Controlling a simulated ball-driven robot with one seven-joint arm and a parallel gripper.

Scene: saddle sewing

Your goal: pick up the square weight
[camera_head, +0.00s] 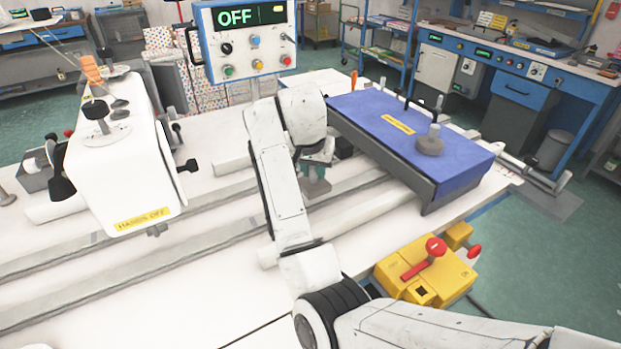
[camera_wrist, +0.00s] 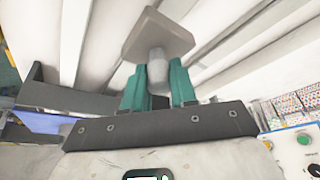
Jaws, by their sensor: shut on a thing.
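The square weight (camera_wrist: 158,32) is a grey square plate with a short round stem. My gripper (camera_wrist: 158,80) has teal fingers, one on each side of the stem, and they are shut on it. In the head view my gripper (camera_head: 316,160) points down behind my arm, left of the blue-topped box. The weight's plate (camera_head: 316,188) shows just below the fingers, partly hidden by my arm. I cannot tell whether the plate touches the table.
The blue-topped box (camera_head: 375,117) carries a round grey weight (camera_head: 430,142). A white machine head (camera_head: 120,165) stands left, a control panel reading OFF (camera_head: 245,40) behind. A yellow switch box (camera_head: 425,275) sits at front right. Long rails (camera_head: 130,260) cross the table.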

